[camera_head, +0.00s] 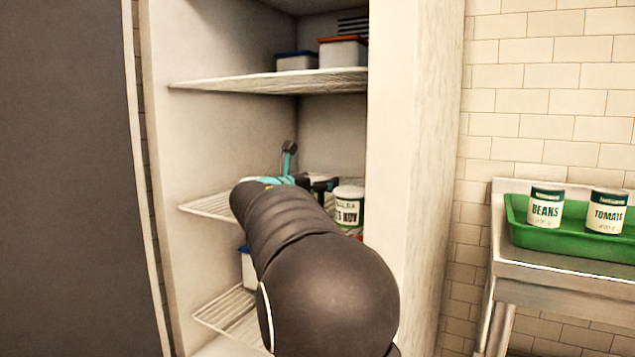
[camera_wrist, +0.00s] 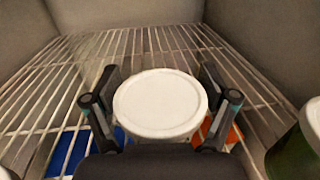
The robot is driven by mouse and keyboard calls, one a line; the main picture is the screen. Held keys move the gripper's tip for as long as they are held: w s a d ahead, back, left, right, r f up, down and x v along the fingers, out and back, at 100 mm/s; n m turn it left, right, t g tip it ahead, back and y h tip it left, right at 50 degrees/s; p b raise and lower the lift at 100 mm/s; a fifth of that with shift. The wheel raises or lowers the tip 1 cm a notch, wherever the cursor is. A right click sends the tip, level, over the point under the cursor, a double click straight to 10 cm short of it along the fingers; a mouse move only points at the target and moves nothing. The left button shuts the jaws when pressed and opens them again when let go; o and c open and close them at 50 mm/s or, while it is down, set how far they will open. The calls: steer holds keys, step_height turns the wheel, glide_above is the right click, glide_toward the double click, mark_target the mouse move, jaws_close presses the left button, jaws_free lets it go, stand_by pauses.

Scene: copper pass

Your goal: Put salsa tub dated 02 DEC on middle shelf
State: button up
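A tub with a round white lid (camera_wrist: 160,102) is between the two fingers of my gripper (camera_wrist: 160,90) in the wrist view. The fingers lie along both sides of the lid; whether they press on the tub is unclear. Its label and date are not visible, and my arm hides most of it in the head view. My gripper (camera_head: 297,182) reaches in at the middle wire shelf (camera_head: 208,206). A white tub with a dark label ending in NOV (camera_head: 348,208) stands on the right of that shelf. A green-sided tub (camera_wrist: 290,150) shows at the right in the wrist view.
The upper shelf (camera_head: 270,82) holds a blue-lidded tub (camera_head: 296,61) and a red-lidded tub (camera_head: 342,52). Blue (camera_wrist: 68,152) and orange (camera_wrist: 228,132) lids show below the wires. The shelf's left and back look clear. Cans stand in a green tray (camera_head: 560,240) at right.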

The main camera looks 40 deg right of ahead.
steer(key=shift+r, duration=0.25)
steer(key=v, duration=1.2)
